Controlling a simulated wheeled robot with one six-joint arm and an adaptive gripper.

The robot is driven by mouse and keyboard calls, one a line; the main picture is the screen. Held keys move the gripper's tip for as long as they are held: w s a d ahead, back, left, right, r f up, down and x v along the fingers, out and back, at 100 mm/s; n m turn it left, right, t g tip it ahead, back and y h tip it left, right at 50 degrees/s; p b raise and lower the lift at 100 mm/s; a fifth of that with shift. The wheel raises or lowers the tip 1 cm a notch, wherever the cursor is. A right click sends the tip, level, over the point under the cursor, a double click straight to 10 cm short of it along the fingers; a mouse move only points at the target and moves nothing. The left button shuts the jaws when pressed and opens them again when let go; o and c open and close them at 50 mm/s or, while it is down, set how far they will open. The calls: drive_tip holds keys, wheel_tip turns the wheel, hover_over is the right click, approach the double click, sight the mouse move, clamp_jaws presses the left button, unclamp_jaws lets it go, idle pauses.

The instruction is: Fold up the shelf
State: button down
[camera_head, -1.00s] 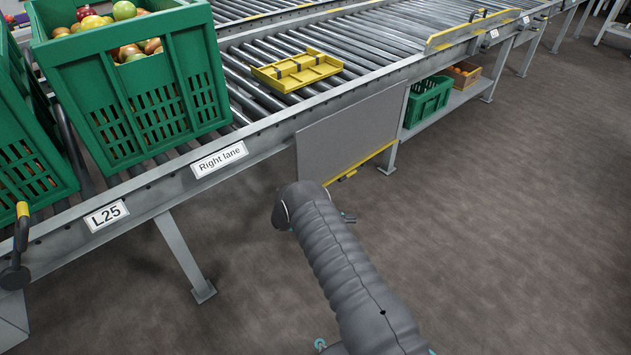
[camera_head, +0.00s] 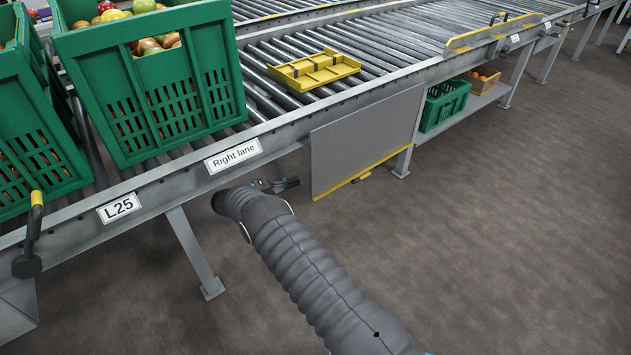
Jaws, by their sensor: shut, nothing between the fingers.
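The shelf (camera_head: 365,142) is a flat grey panel hanging straight down from the side rail of the conveyor. My gripper (camera_head: 294,182) is shut and empty, just left of the panel's left edge, below the Right lane label (camera_head: 233,155). Its fingers point right, toward the panel, with a small gap between them. My sleeved grey arm reaches in from the bottom and hides part of the gripper.
A yellow tray (camera_head: 328,77) lies on the rollers above the shelf. A conveyor leg (camera_head: 192,250) stands left of my arm. The floor (camera_head: 490,240) at right is clear.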

drive_tip(key=d+p, duration=0.1)
drive_tip(key=d, duration=1)
drive_tip(key=shift+w+d, duration=0.2)
drive_tip(key=shift+s, duration=0.1)
